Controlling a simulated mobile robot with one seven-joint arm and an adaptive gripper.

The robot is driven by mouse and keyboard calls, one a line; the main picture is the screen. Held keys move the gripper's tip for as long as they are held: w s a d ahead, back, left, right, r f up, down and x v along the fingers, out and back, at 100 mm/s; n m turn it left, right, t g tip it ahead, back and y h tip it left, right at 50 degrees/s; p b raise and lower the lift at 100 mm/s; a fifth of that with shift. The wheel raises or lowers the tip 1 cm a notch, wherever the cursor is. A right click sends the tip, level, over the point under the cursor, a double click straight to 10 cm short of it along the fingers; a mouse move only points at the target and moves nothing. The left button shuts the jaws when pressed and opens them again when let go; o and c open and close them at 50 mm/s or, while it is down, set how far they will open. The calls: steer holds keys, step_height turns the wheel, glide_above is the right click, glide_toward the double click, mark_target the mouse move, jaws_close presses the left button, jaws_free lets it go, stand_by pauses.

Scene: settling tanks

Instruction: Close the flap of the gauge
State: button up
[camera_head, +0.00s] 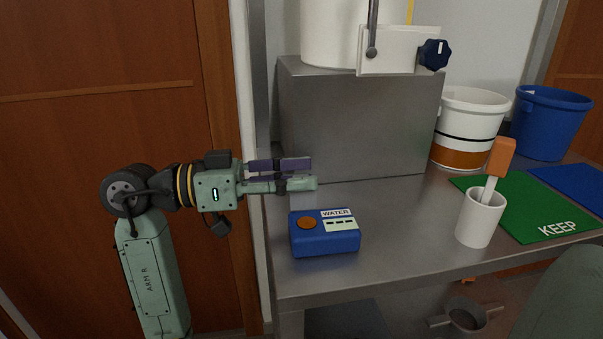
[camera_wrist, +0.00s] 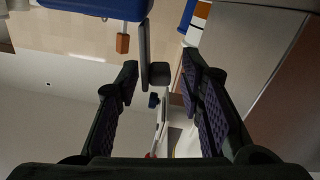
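A blue box (camera_head: 325,238) labelled WATER, with a round orange-brown disc and a pale panel with dark dashes, sits near the table's front left; it looks like the gauge. I cannot make out a raised flap on it in the head view. A blue body at the top of the wrist view (camera_wrist: 95,8) seems to be this box. A dark grey plate (camera_wrist: 144,48) with a square end piece shows near it, between my fingertips; I cannot tell whether it is the flap. My gripper (camera_head: 314,174) is open, above and behind the box's left end, pointing right.
A steel block (camera_head: 360,125) stands behind, carrying a white container and a white plate (camera_head: 395,50) with a dark blue knob. A white cup (camera_head: 480,218) holds an orange-handled tool. Buckets and a green KEEP mat (camera_head: 530,215) are at right. The table between box and cup is clear.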

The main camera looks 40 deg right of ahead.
steer(key=shift+s+d, duration=0.25)
steer(key=shift+d, duration=0.15)
jaws_close()
stand_by(0.4)
